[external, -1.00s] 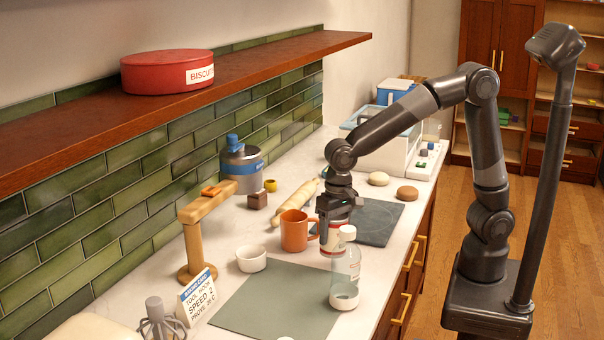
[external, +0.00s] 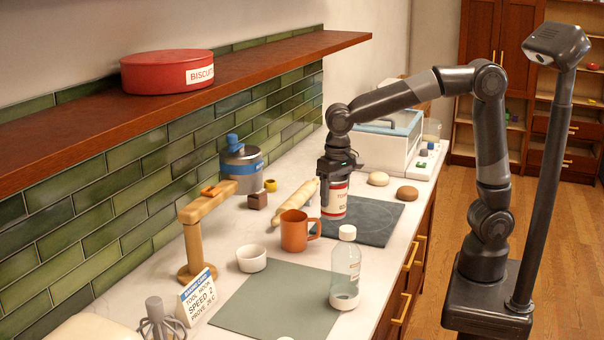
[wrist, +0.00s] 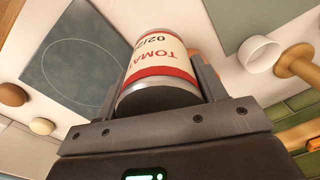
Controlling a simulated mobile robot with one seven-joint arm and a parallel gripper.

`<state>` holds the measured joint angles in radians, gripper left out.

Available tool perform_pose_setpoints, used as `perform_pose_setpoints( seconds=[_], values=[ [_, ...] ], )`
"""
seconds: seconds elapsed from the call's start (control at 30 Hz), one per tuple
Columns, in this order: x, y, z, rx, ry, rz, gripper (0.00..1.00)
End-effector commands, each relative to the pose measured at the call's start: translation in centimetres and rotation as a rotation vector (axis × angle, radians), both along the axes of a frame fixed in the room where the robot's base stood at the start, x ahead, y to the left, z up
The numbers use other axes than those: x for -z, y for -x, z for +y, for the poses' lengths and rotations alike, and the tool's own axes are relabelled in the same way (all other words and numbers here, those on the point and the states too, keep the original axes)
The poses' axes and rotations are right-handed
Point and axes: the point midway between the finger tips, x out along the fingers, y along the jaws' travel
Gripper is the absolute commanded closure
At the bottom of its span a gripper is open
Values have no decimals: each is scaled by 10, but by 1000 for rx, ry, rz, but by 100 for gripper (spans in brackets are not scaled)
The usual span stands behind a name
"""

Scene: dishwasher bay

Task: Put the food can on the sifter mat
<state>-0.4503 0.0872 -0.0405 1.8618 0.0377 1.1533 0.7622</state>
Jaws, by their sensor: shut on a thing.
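The food can (external: 334,203), with a red and white tomato label, is upright in my gripper (external: 334,190). In the wrist view the can (wrist: 160,60) sits between the two fingers of my gripper (wrist: 158,82), which is shut on it. The can is at the left part of a dark grey mat with a faint circle (external: 370,222); I cannot tell whether its base touches. This mat also shows in the wrist view (wrist: 75,60). A plain grey-green mat (external: 275,302) lies nearer the camera. The frames do not show which mat is the sifter mat.
An orange mug (external: 294,232) stands left of the can, near a rolling pin (external: 296,202). A clear bottle (external: 346,270) stands at the grey-green mat's right edge. A white bowl (external: 251,259) is left. Two round buns (external: 407,193) sit behind the dark mat.

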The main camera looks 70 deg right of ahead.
Motion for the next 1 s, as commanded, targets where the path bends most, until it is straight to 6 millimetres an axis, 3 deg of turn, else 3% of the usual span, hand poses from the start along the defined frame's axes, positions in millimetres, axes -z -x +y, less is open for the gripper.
perform_pose_setpoints(
  seconds=[0.2, 0.4, 0.67, 1.0],
  values=[
    [-2, -35, 59, -94, 28, -3, 74],
    [0, -51, 98, -152, 47, -7, 74],
    [11, -54, 128, -176, 55, -7, 74],
    [55, -43, 200, -175, 54, -9, 74]
  ],
)
